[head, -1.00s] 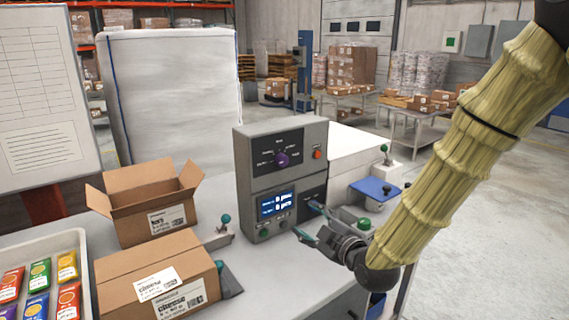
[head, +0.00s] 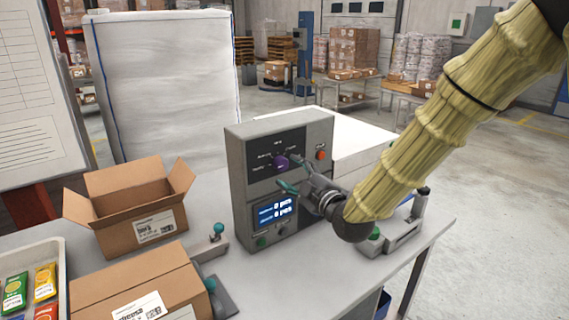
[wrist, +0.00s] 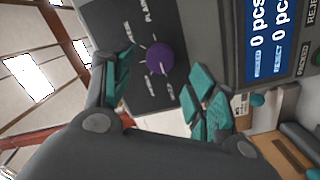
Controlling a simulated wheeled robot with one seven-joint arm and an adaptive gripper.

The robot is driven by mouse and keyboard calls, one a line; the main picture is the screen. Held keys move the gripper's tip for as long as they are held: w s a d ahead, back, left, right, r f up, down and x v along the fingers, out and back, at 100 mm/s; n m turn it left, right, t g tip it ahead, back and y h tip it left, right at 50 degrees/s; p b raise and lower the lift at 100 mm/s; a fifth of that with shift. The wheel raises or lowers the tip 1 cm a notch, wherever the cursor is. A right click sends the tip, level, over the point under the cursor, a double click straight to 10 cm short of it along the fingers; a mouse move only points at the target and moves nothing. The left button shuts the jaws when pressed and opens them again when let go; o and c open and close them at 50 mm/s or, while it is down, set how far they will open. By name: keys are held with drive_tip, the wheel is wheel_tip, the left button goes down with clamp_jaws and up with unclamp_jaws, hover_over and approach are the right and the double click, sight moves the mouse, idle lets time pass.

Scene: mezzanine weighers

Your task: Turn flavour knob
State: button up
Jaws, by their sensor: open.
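The flavour knob is a purple round knob (head: 281,162) on the dark upper panel of a grey control box (head: 237,165). In the wrist view the knob (wrist: 160,58) lies ahead of my fingers, roughly between their two tips and apart from them. My gripper (head: 289,173) has teal fingertips and is open and empty, in front of the box's face. In the wrist view my gripper (wrist: 165,85) shows one finger at each side of the knob. The labels around the knob are too small or turned to read fully.
A lit display (head: 273,212) sits below the knob, and an orange button (head: 320,155) is to its right. An open carton (head: 140,220) and a closed carton (head: 140,285) stand left of the box, beside a tray of coloured packets (head: 62,285).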

sight(283, 166)
drive_tip(key=shift+p+x, duration=0.65)
drive_tip(key=shift+x, duration=1.9)
drive_tip(key=shift+s, duration=0.1)
drive_tip(key=c, duration=1)
drive_tip(key=shift+c, duration=0.2)
